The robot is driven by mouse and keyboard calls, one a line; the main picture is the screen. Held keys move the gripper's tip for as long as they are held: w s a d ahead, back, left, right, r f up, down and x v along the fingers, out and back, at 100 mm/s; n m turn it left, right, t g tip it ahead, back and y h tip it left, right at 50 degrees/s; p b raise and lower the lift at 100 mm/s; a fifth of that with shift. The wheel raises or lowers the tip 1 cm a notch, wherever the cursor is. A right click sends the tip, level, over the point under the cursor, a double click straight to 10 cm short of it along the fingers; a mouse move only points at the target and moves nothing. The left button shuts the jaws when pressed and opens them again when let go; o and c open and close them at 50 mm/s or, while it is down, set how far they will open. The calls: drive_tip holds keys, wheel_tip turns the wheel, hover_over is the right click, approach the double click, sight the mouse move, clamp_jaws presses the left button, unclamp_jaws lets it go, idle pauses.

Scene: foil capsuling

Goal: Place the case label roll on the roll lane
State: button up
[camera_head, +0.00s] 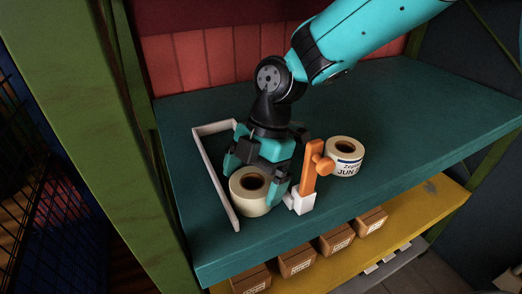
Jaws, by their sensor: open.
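A cream label roll (245,203) with a brown core stands on the teal shelf, near its left front, inside a pale low rail (216,180) that bounds what looks like the roll lane. My gripper (257,178) is above and behind this roll, with its teal fingers apart; one finger is close along the roll's right side. I cannot tell whether it touches. A second roll (345,164) with printing that reads "JUN" stands to the right. Which roll is the case label roll is not clear. The gripper hides the lane's back part.
An orange upright (308,168) with a knob, on a white block (303,202), stands just right of the gripper. The teal shelf (430,110) is clear to the right. A yellow shelf (405,215) below holds several brown boxes. A green post (90,120) stands at left.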

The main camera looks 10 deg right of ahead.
drive_tip(key=b+v, duration=0.1)
drive_tip(key=v, duration=1)
